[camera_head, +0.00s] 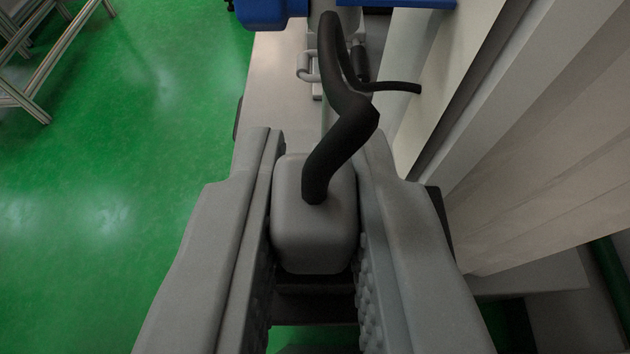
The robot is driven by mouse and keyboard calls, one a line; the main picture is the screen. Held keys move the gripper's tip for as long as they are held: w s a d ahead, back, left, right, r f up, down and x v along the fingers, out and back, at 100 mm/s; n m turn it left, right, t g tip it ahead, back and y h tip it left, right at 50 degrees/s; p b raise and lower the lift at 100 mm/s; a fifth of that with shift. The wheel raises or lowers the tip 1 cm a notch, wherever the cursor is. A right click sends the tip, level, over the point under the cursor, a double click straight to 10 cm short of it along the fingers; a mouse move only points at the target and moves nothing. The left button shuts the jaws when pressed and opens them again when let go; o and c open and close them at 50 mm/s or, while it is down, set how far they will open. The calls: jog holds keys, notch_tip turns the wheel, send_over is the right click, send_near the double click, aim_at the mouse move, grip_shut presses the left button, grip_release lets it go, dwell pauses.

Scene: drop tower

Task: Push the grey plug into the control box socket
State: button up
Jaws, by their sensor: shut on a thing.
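The grey plug (314,237) is in the middle of the head camera view, with a thick black cable (345,135) rising from its top. My gripper (316,215) is shut on the plug, one grey finger on each side of it. The cable bends up and away toward the top of the view. I cannot make out the control box or its socket in this view. The front face of the plug is hidden.
A pale wall or panel (560,130) stands close on the right. A light surface (275,85) with a metal handle (305,67) lies beyond the gripper. Blue parts (270,12) are at the top. Green floor (110,190) is open on the left, with a metal frame (50,60) at the upper left.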

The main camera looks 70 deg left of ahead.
jog(key=o, duration=0.8)
jog(key=shift+o, duration=0.2)
jog(key=v, duration=1.7)
jog(key=shift+s+d, duration=0.1)
jog(key=shift+d, duration=0.05)
